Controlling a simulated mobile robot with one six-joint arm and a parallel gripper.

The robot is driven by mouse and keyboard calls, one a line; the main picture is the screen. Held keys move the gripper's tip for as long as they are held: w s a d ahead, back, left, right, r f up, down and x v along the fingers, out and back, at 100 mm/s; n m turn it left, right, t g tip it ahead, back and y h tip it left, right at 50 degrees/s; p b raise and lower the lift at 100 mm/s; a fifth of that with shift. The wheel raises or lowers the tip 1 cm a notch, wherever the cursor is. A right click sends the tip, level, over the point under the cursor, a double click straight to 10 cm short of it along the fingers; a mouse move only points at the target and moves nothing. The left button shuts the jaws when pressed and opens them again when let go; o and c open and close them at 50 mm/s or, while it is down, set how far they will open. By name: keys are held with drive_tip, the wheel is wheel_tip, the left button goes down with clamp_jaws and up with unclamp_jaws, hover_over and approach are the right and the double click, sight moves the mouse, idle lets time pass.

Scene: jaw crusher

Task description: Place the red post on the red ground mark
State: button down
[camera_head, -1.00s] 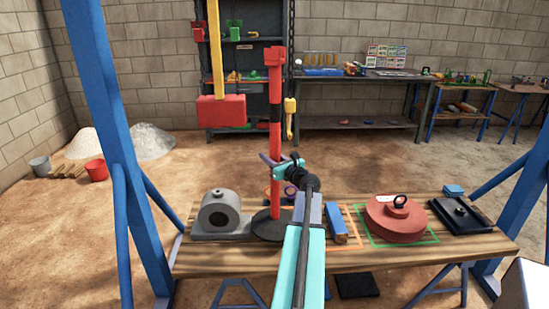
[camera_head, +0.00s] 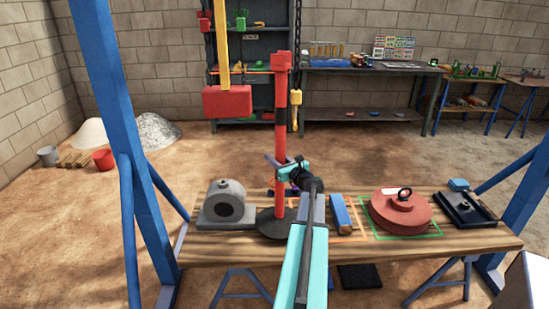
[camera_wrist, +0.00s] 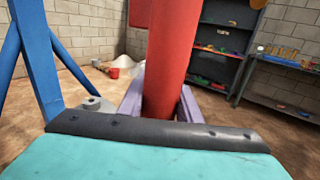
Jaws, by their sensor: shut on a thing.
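My gripper (camera_wrist: 162,103) is shut on the lower part of the post, with a pale purple finger on each side of the red shaft in the wrist view. My arm comes in from the lower front. I do not see a red ground mark in these frames.
The wooden workbench (camera_head: 375,246) carries a grey bearing block (camera_head: 228,207), a blue bar (camera_head: 341,214) and a red round weight (camera_head: 405,217). A red block (camera_head: 227,101) hangs on a yellow bar left of the post. A blue frame leg (camera_head: 108,105) stands at left. Open dirt floor lies behind.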

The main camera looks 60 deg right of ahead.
drive_tip(key=shift+f, duration=1.55)
drive_tip(key=c, duration=1.3)
unclamp_jaws()
drive_tip(key=shift+f, duration=0.1)
drive_tip(key=shift+r, duration=0.2)
drive_tip(key=b+v, duration=0.2)
drive_tip(key=v, duration=1)
drive_tip(key=shift+f, duration=0.1)
